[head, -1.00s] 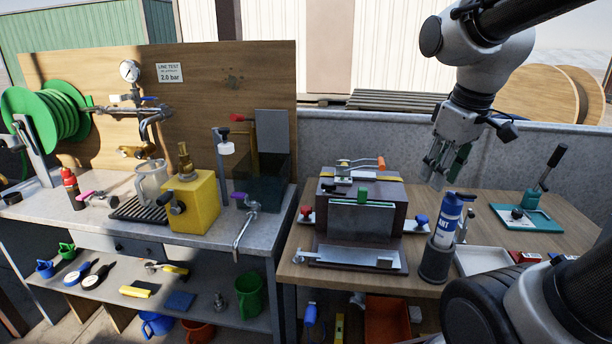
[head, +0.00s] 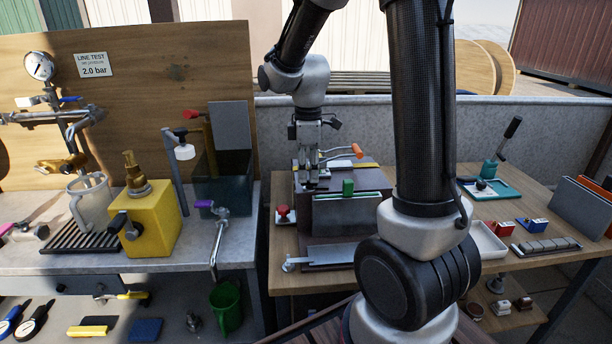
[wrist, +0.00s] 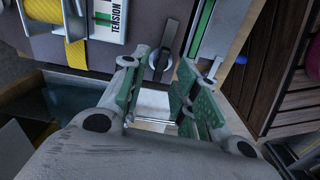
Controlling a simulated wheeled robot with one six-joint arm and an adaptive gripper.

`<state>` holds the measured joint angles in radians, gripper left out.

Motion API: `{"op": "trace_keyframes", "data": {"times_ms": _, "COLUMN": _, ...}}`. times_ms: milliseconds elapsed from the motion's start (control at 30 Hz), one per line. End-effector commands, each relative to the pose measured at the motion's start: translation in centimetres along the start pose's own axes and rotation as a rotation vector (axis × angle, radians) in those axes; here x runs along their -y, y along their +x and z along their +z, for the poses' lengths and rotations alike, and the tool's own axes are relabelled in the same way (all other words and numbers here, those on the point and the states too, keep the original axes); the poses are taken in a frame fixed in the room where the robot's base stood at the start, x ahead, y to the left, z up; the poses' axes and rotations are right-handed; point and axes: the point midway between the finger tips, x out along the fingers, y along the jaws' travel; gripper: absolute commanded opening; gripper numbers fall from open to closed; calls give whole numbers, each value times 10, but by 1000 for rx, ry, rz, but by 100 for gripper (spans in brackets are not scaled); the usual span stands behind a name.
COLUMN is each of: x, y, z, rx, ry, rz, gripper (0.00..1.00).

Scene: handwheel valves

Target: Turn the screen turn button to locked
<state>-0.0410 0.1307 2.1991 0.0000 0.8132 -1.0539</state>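A dark box (head: 375,180) with a grey screen panel (head: 345,212) on its front stands on the wooden table in the head view. My gripper (head: 311,182) points down over the box's left part. In the wrist view, a grey lever-like turn button (wrist: 164,50) on a round base sits on the dark box, just beyond my gripper's fingertips (wrist: 157,76). The green-padded fingers are apart with nothing between them. I cannot tell whether they touch the button. In the head view, my gripper and arm hide the button.
An orange-tipped lever (head: 345,153) rises at the back of the box, and a red knob (head: 283,212) is at its left. A "TENSION" label (wrist: 109,20) and a yellow roll (wrist: 45,12) lie left of the button. A yellow block (head: 150,222) stands on the left bench.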

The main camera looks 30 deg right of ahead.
Motion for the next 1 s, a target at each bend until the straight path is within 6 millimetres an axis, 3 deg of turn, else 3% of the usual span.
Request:
{"op": "trace_keyframes", "data": {"times_ms": 167, "x": 0, "y": 17, "z": 0, "rx": 1, "ry": 1, "rz": -1, "gripper": 30}}
{"op": "trace_keyframes", "data": {"times_ms": 433, "x": 0, "y": 19, "z": 0, "rx": -1, "ry": 1, "rz": 1, "gripper": 30}}
{"op": "trace_keyframes", "data": {"times_ms": 467, "x": 0, "y": 19, "z": 0, "rx": -1, "ry": 1, "rz": 1, "gripper": 29}}
{"op": "trace_keyframes", "data": {"times_ms": 633, "x": 0, "y": 19, "z": 0, "rx": -1, "ry": 1, "rz": 1, "gripper": 0}}
{"op": "trace_keyframes", "data": {"times_ms": 1000, "x": 0, "y": 19, "z": 0, "rx": -1, "ry": 25, "rz": 2, "gripper": 0}}
